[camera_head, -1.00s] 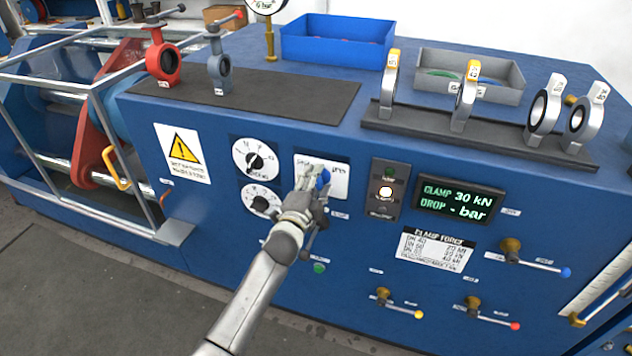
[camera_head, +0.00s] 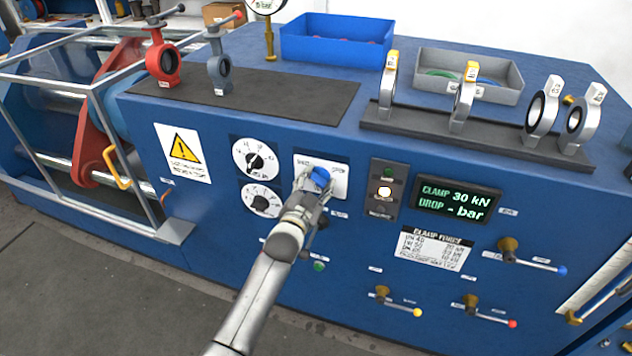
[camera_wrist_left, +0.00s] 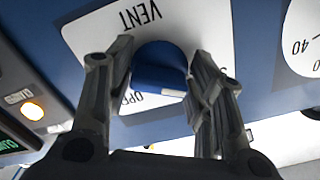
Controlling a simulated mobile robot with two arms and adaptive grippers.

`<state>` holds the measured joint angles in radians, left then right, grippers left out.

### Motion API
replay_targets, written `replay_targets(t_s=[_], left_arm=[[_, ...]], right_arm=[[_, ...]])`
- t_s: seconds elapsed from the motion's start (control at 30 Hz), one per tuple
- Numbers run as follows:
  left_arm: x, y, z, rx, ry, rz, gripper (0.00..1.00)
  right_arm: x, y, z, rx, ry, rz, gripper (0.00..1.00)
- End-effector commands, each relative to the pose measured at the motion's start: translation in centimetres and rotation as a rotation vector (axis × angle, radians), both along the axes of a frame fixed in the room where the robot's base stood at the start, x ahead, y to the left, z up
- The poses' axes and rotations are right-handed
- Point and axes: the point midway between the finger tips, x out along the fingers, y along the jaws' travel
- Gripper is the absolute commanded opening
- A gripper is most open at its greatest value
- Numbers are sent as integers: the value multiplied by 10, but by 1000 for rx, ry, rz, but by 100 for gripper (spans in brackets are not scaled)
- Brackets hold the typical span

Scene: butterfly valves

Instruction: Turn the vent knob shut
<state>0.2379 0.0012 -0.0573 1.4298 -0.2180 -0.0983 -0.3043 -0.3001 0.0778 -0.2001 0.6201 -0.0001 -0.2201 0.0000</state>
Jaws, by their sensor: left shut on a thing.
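The vent knob is blue (camera_head: 320,178) and sits on a white plate (camera_head: 339,181) on the front of the blue bench. My left gripper (camera_head: 313,184) reaches up to it from below and partly covers it. In the left wrist view the knob (camera_wrist_left: 160,66) lies between the two fingers of the gripper (camera_wrist_left: 163,85), which are closed on its sides. The plate (camera_wrist_left: 85,35) reads VENT, with part of OPEN showing; the other label is mostly hidden. My right gripper is not in view.
Two white dials (camera_head: 254,160) are left of the vent plate. A lamp panel (camera_head: 384,189) and a green-lit display (camera_head: 455,202) are to its right. Small lever valves (camera_head: 508,246) stick out lower right. The floor in front is clear.

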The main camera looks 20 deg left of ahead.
Motion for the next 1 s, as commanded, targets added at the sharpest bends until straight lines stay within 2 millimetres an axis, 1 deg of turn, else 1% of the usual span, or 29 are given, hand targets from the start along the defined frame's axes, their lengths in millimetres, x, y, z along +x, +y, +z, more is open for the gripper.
replay_targets(t_s=[0.03, 0.57, 0.6, 0.67, 0.7, 0.93, 1.0], left_arm=[[-1, 0, -2, -10, 6, 1, 25], [-1, 0, -3, -31, 7, 0, 25], [-1, 0, -3, -31, 7, 0, 54], [-1, 0, -3, -31, 7, 0, 61], [-1, 0, -2, -30, 5, 0, 64], [0, 0, -1, -28, 3, 0, 64], [-1, 0, -1, -28, 3, 0, 64]], right_arm=[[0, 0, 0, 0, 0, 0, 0], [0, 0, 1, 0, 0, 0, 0], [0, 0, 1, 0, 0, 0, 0], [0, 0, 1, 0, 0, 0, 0], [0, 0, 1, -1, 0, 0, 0], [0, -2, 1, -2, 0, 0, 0], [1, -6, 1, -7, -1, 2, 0]])
